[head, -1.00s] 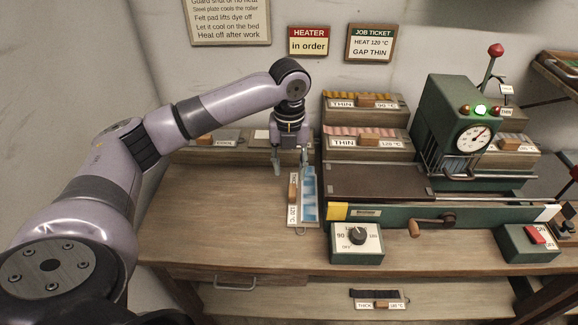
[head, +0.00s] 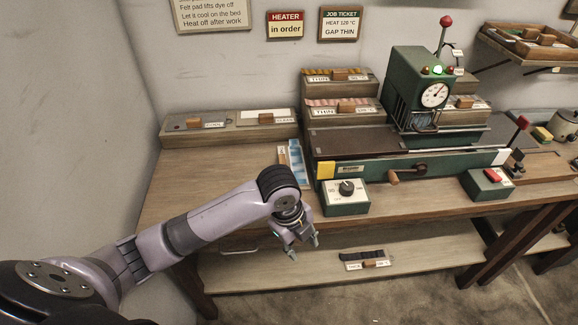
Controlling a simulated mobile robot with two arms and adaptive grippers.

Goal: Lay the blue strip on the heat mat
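The blue strip (head: 298,163) lies on a narrow labelled holder on the bench, just left of the green machine. Its near end is partly hidden behind my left arm. A flat dark brown surface (head: 342,143) on the left part of the machine bed looks like the heat mat; nothing lies on it. My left gripper (head: 303,249) hangs in front of the bench's front edge, nearer to me than the blue strip and apart from it. Its fingers are spread and hold nothing. My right gripper is not in view.
The green machine (head: 412,90) has a dial and a lit green lamp. Tiered trays (head: 336,90) of coloured strips stand behind the bed. A knob box (head: 344,198) and a crank stand in front. A black strip (head: 362,255) lies on the lower shelf.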

